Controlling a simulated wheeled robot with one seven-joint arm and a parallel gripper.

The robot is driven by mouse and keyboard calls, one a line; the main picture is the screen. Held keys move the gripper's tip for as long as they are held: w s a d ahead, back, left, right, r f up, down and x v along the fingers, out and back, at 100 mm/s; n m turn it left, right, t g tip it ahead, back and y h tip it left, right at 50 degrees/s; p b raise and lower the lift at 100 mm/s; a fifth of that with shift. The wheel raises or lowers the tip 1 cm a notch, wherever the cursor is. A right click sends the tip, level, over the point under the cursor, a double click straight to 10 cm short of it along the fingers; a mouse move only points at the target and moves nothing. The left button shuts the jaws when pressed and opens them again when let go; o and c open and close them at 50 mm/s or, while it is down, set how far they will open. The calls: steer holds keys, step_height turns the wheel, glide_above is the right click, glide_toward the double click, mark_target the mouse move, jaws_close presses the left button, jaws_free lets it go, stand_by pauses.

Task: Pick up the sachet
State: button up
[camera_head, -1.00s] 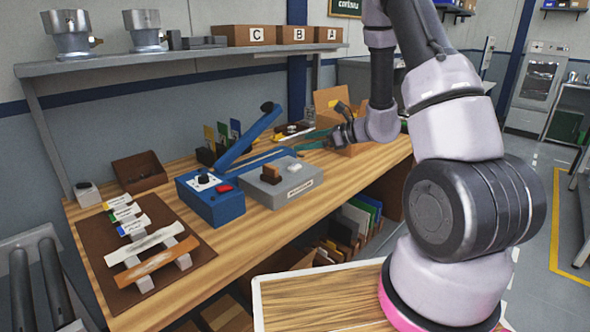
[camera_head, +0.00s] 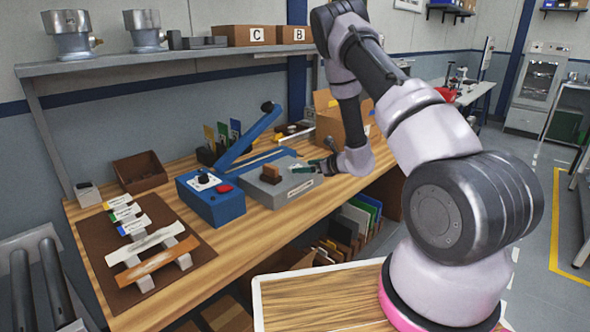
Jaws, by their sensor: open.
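No single item is clearly the sachet. Small flat white packets (camera_head: 127,212) with coloured ends lie in a row on the brown mat (camera_head: 100,262) at the left of the bench. Nearer on the mat, a whitish strip (camera_head: 146,243) and an orange-brown strip (camera_head: 151,262) rest across pale blocks. My gripper (camera_head: 309,167) is small in the picture, near the right end of the grey unit (camera_head: 275,187), well right of the mat. It is open, with dark teal finger parts pointing left. Whether it touches the unit cannot be told.
A blue sealer-like machine (camera_head: 212,200) with a raised arm stands between the mat and the grey unit, which carries a small brown block (camera_head: 271,173). An open brown tray (camera_head: 140,172) and a cardboard box (camera_head: 340,125) stand behind. A shelf (camera_head: 180,58) overhangs the back.

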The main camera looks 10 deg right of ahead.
mark_target(296, 166)
steer(key=shift+x, duration=1.6)
steer(key=c, duration=1.4)
steer(key=shift+c, duration=0.2)
steer(key=shift+r, duration=0.15)
